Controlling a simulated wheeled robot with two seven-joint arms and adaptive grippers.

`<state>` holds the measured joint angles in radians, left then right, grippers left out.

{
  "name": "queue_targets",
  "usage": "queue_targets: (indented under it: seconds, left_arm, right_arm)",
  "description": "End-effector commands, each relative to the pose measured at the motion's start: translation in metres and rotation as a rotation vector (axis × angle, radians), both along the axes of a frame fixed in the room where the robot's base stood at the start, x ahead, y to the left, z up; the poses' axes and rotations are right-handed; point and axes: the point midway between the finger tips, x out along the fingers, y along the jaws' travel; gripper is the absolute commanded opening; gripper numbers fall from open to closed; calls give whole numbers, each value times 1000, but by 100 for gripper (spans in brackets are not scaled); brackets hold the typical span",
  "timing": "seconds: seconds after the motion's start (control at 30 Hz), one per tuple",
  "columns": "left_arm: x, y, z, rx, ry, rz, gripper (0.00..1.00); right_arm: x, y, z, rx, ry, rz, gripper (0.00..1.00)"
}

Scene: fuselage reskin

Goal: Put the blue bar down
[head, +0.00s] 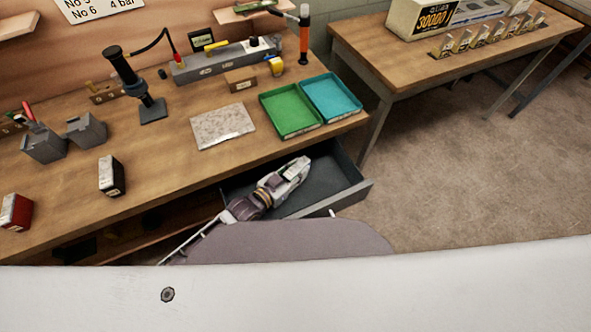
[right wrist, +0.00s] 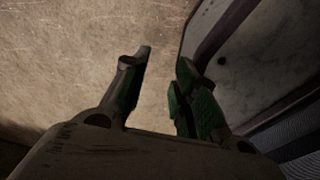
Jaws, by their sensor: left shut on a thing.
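My left gripper (head: 296,170) is over the open grey drawer (head: 335,187) below the front edge of the bench. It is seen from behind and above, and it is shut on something. The blue bar itself does not show; the gripper's own body hides what is between its fingers. I cannot tell whether the bar touches the drawer floor. In the right wrist view my right gripper (right wrist: 165,58) has its two fingers apart with nothing between them, above the brown floor (right wrist: 75,50).
A green tray (head: 290,109) and a teal tray (head: 332,97) stand on the bench (head: 160,170) behind the drawer. A speckled plate (head: 222,127) lies left of them. A black box (head: 112,176) and a red box (head: 16,212) stand further left. A second table (head: 400,58) is at right.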

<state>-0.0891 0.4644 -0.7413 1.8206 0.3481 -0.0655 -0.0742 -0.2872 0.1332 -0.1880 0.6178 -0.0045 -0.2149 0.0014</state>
Motion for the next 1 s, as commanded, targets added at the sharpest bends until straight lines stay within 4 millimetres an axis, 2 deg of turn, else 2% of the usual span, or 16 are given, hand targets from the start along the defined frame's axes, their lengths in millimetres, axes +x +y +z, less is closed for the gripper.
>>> queue_targets:
  seconds: [0.1,0.33,0.7,1.0]
  left_arm:
    - [0,-1,0,-5,-6,-1,0]
    - [-2,-1,0,-5,-6,-1,0]
    - [-1,-1,-3,-5,-6,-1,0]
    - [-1,-1,-7,-6,-7,-1,0]
  right_arm:
    - [10,-7,-4,-8,-11,1,28]
    - [24,-3,-3,-2,-29,0,28]
    - [-1,-1,-6,-1,2,-1,28]
    - [3,-3,-8,-2,-3,0,28]
